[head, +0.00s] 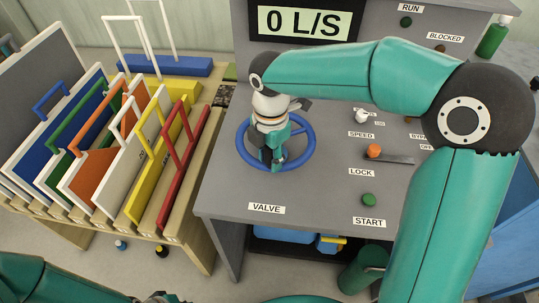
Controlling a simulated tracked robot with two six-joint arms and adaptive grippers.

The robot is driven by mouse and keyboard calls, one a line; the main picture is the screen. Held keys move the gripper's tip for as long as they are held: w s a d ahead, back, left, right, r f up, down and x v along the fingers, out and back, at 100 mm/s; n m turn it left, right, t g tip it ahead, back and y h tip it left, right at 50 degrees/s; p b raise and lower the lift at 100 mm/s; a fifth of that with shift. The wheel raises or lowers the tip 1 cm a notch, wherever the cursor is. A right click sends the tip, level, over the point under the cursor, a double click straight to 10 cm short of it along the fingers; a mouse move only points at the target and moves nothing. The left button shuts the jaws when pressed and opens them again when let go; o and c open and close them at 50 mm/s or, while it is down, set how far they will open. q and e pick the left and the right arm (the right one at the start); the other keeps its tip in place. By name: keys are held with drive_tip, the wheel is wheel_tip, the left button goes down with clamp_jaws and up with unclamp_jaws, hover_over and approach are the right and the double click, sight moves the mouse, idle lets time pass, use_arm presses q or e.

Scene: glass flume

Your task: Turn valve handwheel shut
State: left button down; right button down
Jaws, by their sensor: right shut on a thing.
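The valve handwheel is a blue ring (241,150) on the grey console above the VALVE label (266,208). My right gripper (277,163) points down over the wheel and is shut on it, near the hub and front part. The gripper and wrist hide the wheel's centre and part of its rim. The display (305,22) reads 0 L/S. My left arm shows at the bottom left; only a small piece near the bottom edge may be its gripper, too cut off to read.
On the console are a white SPEED knob (362,116), an orange LOCK lever (374,151) and a green START button (368,200). A wooden rack (200,150) of coloured panels with handles stands close on the left. A green bottle (493,37) stands at the far right.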

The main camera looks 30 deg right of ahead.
drive_tip(key=shift+d, duration=0.1)
drive_tip(key=c, duration=0.8)
unclamp_jaws()
drive_tip(key=shift+s, duration=0.15)
drive_tip(key=shift+r, duration=0.1)
wheel_tip(320, 180, up, 10)
drive_tip(key=shift+r, duration=0.85)
